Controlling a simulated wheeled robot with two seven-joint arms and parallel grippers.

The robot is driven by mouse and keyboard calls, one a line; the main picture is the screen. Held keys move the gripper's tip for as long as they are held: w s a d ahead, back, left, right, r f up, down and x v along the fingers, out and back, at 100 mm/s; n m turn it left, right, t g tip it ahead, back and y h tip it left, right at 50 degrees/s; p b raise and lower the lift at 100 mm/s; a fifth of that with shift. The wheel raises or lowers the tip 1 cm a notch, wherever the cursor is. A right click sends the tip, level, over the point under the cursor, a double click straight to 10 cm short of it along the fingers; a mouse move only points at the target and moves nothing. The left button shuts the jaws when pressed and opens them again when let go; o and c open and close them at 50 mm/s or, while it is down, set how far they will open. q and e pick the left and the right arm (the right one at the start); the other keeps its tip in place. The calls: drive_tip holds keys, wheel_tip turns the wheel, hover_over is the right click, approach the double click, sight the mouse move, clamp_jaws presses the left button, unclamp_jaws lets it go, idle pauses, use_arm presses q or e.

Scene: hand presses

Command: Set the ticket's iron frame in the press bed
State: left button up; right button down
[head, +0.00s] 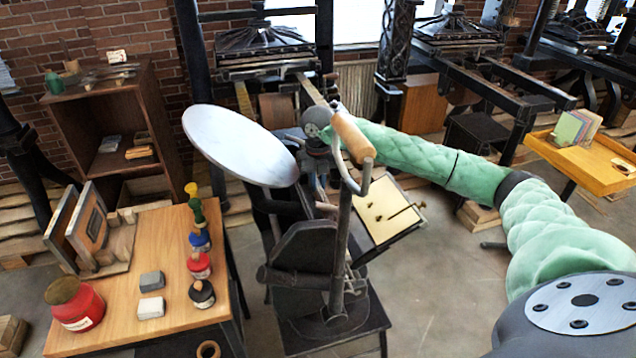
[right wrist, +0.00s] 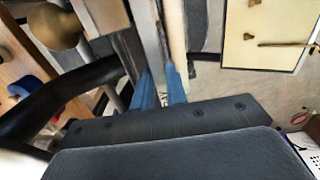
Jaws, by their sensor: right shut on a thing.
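My right gripper (head: 319,180) is at the hand press, under the round ink disc (head: 240,146) and behind the lever's wooden handle (head: 353,138). In the right wrist view its blue fingertips (right wrist: 162,90) are shut on a thin, grey-edged upright piece (right wrist: 152,35), seen edge-on, which looks like an iron frame. Its face is hidden, and I cannot tell whether it touches the press bed. The bed is hidden behind the arm and lever. The cream-covered platen (head: 389,212) is tilted open at the right; it also shows in the right wrist view (right wrist: 262,30). My left gripper is out of view.
Two more frames (head: 88,222) lean in a rack on the wooden table (head: 125,290) at the left. A red jar (head: 76,305), grey blocks (head: 151,281) and several coloured-top pots (head: 200,265) stand there. A yellow tray (head: 590,165) holds cards at the right.

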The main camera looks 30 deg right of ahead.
drive_tip(key=shift+f, duration=0.15)
idle(0.4)
drive_tip(key=c, duration=1.3)
unclamp_jaws()
drive_tip(key=shift+o, duration=0.3)
drive_tip(key=shift+r, duration=0.2)
drive_tip(key=shift+r+p, duration=0.6)
drive_tip(key=shift+r, duration=1.5)
drive_tip(key=s+d+r, duration=0.2)
drive_tip(key=d+r, duration=0.2)
drive_tip(key=d, duration=0.3)
drive_tip(key=shift+d, duration=0.4)
